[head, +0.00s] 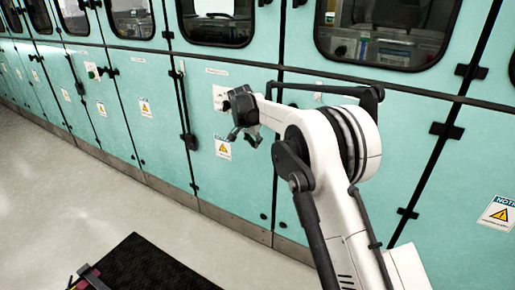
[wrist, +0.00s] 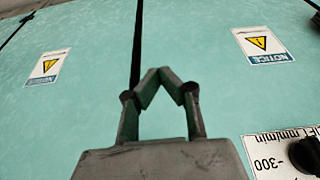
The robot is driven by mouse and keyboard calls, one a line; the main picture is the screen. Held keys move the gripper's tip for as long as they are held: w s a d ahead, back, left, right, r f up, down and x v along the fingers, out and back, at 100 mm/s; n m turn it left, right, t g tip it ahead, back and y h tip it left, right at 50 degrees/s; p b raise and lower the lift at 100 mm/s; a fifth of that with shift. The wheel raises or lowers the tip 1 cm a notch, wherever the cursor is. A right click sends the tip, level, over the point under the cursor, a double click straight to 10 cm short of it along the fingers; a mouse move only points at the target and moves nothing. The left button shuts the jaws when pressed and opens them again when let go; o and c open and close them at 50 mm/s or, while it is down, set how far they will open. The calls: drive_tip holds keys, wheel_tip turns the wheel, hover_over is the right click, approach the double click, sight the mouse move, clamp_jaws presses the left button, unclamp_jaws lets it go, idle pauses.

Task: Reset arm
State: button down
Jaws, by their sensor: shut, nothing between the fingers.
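My gripper (head: 244,136) is at the end of my white arm in the head view, in front of the teal cabinet doors (head: 150,120). In the wrist view the fingertips of my gripper (wrist: 160,72) meet in a point with nothing between them. They are in front of a teal panel (wrist: 90,110) and the dark seam between two doors. A black knob (wrist: 305,156) on a white scale plate (wrist: 262,150) shows at the lower right of the wrist view, beside my gripper. Whether my gripper touches the cabinet cannot be told.
Notice stickers (head: 222,147) mark the doors, and two show in the wrist view (wrist: 265,44). Dark windows (head: 217,20) run along the top. Black latches and hinges (head: 446,130) stick out. A black mat (head: 150,266) lies on the floor. The pale floor (head: 60,190) at left is clear.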

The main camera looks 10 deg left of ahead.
drive_tip(key=s+d+r+p, duration=0.1)
drive_tip(key=s+d+r, duration=0.2)
drive_tip(key=d+r, duration=0.35)
drive_tip(key=s+d+r+p, duration=0.1)
drive_tip(key=s+d+r, duration=0.2)
drive_tip(key=d+r, duration=0.4)
drive_tip(key=s+d+r+n+t+y+p, duration=0.1)
drive_tip(key=s+d+r+n+p, duration=0.1)
drive_tip(key=s+d+r, duration=1)
drive_tip(key=s+d+r+t+p, duration=0.1)
drive_tip(key=s+d, duration=0.4)
drive_tip(key=s, duration=0.3)
drive_tip(key=s+d+p, duration=0.1)
drive_tip(key=s+d, duration=0.4)
drive_tip(key=s, duration=0.4)
drive_tip(key=s+d+f, duration=0.2)
drive_tip(key=s+f, duration=0.1)
drive_tip(key=s, duration=0.4)
drive_tip(key=s+d+f+n+t+p, duration=0.1)
drive_tip(key=s+d+f, duration=0.2)
drive_tip(key=s, duration=0.5)
drive_tip(key=shift+d+f+p, duration=0.15)
drive_tip(key=shift+d+p, duration=0.05)
drive_tip(key=shift+p, duration=0.1)
drive_tip(key=c, duration=2.4)
unclamp_jaws()
drive_tip(key=shift+s, duration=0.1)
drive_tip(key=shift+c, duration=0.2)
